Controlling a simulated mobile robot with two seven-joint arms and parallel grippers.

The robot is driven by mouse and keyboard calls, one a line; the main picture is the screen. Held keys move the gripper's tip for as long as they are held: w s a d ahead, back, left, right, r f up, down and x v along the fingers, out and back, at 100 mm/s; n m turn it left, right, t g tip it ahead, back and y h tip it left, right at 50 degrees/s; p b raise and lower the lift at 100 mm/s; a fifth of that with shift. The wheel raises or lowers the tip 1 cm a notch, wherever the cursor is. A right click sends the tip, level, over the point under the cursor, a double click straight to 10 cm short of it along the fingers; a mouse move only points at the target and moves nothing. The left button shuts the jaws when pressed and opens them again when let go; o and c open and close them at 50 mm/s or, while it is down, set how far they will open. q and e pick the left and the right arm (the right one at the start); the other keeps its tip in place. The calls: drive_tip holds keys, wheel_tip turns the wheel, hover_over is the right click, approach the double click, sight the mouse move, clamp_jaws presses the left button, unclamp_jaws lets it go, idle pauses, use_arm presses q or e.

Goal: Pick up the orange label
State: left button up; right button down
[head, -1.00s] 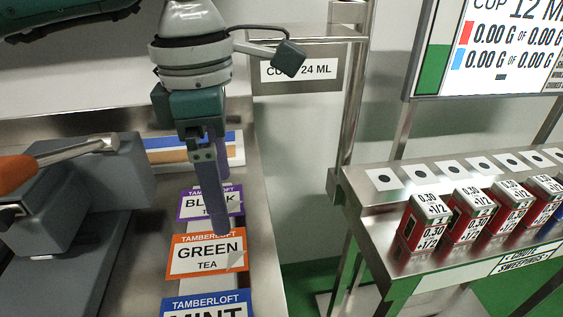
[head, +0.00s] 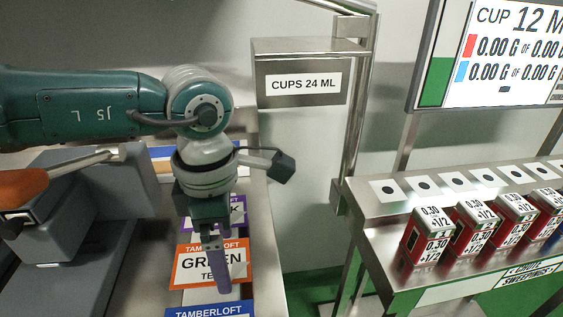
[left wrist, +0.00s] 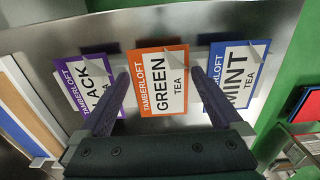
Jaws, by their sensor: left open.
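The orange label (head: 188,268), printed "GREEN TEA", lies on the metal table between the purple label (head: 238,213) and the blue label (head: 208,312). In the left wrist view the orange label (left wrist: 157,83) lies between the two fingers, with the purple label (left wrist: 84,82) and the blue label (left wrist: 240,70) outside them. My left gripper (head: 218,285) is open above the orange label and covers part of its print in the head view. In the wrist view, my left gripper (left wrist: 160,88) holds nothing. My right gripper is not in view.
A grey machine with an orange-handled lever (head: 70,160) stands left of the labels. A metal bench (head: 400,275) with several red and white tins (head: 428,235) is at the right. A box marked "CUPS 24 ML" (head: 303,84) hangs behind. Green floor shows between table and bench.

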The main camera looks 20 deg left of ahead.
use_arm(q)
drive_tip(key=shift+f, duration=0.1)
drive_tip(key=c, duration=0.9)
drive_tip(key=shift+c, duration=0.2)
